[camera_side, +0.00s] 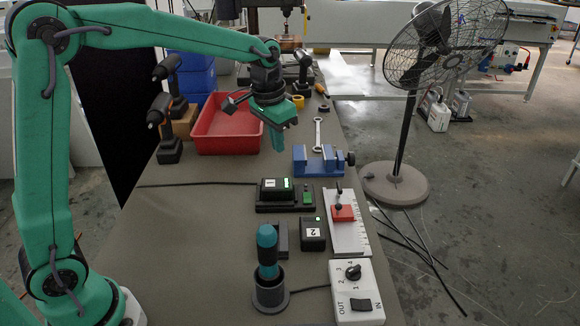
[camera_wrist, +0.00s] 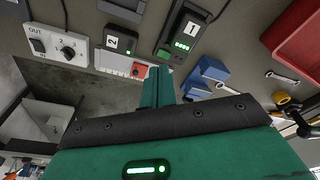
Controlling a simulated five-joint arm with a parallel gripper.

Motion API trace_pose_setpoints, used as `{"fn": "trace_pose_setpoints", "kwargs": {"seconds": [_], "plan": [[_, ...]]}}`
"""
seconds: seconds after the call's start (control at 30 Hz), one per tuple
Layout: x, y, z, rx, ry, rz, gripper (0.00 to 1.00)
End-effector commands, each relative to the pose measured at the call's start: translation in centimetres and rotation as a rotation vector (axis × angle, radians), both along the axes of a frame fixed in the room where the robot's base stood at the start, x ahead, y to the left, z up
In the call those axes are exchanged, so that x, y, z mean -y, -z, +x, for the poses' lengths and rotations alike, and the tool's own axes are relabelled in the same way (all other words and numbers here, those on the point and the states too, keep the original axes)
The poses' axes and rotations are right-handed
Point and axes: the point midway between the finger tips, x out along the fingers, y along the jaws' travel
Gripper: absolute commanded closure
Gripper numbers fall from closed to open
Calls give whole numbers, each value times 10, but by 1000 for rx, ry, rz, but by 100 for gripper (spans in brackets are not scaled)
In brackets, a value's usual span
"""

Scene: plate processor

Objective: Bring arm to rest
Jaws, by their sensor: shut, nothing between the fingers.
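My gripper (camera_side: 278,144) is green with dark parts. It hangs above the far part of the table, beside the red tray and left of the blue vise, pointing down. Its fingers are together with nothing between them. The green arm reaches from the left across the table in the side view.
The table holds a red tray (camera_side: 211,137), blue vise (camera_side: 320,163), wrench (camera_side: 318,135), box labelled 1 (camera_side: 284,189), box labelled 2 (camera_side: 313,234), white control box (camera_side: 345,276) and teal-handled tool (camera_side: 267,246) upright in a black holder. A fan (camera_side: 397,150) stands right. The table's near left is clear.

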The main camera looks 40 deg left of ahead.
Motion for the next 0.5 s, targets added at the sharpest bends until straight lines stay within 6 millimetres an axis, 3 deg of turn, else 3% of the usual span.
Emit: {"fn": "trace_pose_setpoints", "kwargs": {"seconds": [0.2, 0.5], "plan": [[-6, -28, -42, 58, -30, -7, 100], [-13, -50, -101, 135, -69, -17, 100]]}}
